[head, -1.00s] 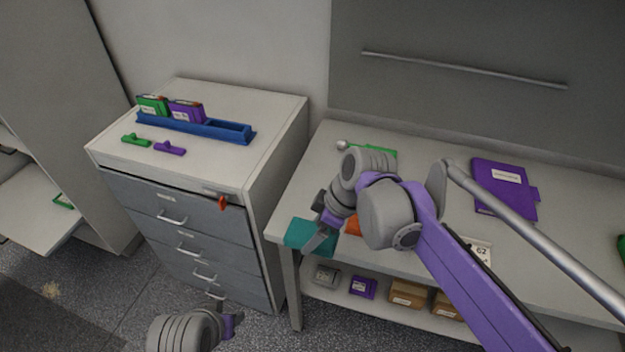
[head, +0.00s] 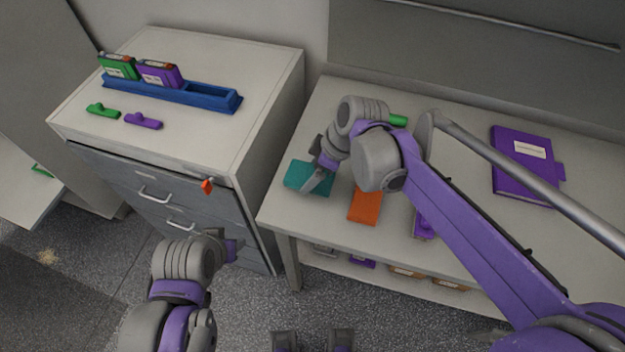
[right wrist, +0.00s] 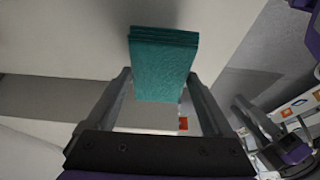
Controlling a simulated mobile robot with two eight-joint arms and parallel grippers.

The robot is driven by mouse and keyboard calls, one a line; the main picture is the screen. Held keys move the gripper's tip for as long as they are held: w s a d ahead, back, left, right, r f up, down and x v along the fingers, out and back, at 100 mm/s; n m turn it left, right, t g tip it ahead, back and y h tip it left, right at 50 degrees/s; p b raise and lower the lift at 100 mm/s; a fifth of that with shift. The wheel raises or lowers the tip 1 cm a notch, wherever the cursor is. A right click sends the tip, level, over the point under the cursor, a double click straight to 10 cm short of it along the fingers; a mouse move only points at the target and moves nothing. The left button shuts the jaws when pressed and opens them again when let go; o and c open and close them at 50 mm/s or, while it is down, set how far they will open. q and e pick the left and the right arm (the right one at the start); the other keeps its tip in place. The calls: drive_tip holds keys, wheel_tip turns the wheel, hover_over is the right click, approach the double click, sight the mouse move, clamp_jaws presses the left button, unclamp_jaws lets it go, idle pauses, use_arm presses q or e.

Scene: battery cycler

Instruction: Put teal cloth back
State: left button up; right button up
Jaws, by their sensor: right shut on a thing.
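The teal cloth (head: 303,177) is a folded, layered pad over the left end of the white table in the head view. My right gripper (head: 318,182) is shut on it. In the right wrist view the cloth (right wrist: 163,60) sits between the two fingers and sticks out past them. I cannot tell whether it touches the tabletop. My left gripper (head: 232,248) is low at the left, in front of the drawer cabinet and away from the cloth; its fingers are too unclear to tell their state.
An orange cloth-like piece (head: 365,205) lies just right of the teal cloth. A purple binder (head: 522,170) lies on the table's right side. The drawer cabinet (head: 240,110) at left bears a blue rack (head: 205,95). Boxes stand on the shelf below the table.

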drive_tip(key=shift+w+f, duration=0.1)
drive_tip(key=shift+f, duration=2)
drive_tip(key=shift+f, duration=0.15)
drive_tip(key=o, duration=1.1)
drive_tip(key=shift+c, duration=0.2)
drive_tip(key=v, duration=1.2)
